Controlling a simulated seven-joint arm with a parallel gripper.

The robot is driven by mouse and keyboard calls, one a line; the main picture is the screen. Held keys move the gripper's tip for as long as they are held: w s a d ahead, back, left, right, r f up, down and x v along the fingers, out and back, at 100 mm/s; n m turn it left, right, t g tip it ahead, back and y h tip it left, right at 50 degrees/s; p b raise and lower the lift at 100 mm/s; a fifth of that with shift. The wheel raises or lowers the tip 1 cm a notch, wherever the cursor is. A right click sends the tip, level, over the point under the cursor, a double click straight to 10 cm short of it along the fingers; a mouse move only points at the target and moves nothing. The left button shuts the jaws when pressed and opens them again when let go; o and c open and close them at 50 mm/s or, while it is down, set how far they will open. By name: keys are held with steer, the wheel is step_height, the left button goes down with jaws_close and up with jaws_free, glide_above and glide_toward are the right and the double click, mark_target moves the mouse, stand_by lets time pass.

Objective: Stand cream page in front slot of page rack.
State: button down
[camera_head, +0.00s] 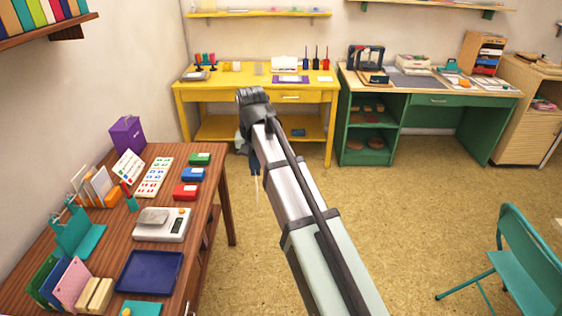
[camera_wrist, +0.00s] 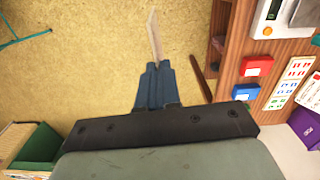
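My gripper (camera_wrist: 155,70) has its blue fingers close together on a thin cream page (camera_wrist: 154,36), seen nearly edge-on in the wrist view. In the head view the page (camera_head: 257,188) hangs as a thin pale strip below my gripper (camera_head: 255,168), over open floor right of the brown table. On that table, upright cream, white and brown panels (camera_head: 95,185) stand with an orange base at the back left. A teal stand (camera_head: 80,236) is in front of them. I cannot tell for certain which one is the page rack, and its slots are not clear.
The brown table (camera_head: 215,172) also holds a white scale (camera_head: 162,225), a navy tray (camera_head: 150,272), colored inkpads (camera_head: 193,174), a purple box (camera_head: 128,134) and upright colored cards (camera_head: 72,282). A yellow desk (camera_head: 300,97) stands behind. The floor (camera_head: 420,215) is clear toward the teal chair (camera_head: 525,258).

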steer(key=s+a, duration=0.9)
steer(key=a, duration=0.5)
steer(key=s+a+f, duration=0.1)
steer(key=s+a, duration=0.9)
steer(key=a, duration=0.5)
steer(key=s+a+f+m, duration=0.1)
steer(key=s+a, duration=0.8)
steer(key=a, duration=0.5)
steer(key=shift+s+a+f, duration=0.15)
steer(key=shift+a+f, duration=0.1)
steer(key=shift+a, duration=0.05)
steer(key=shift+f, duration=0.15)
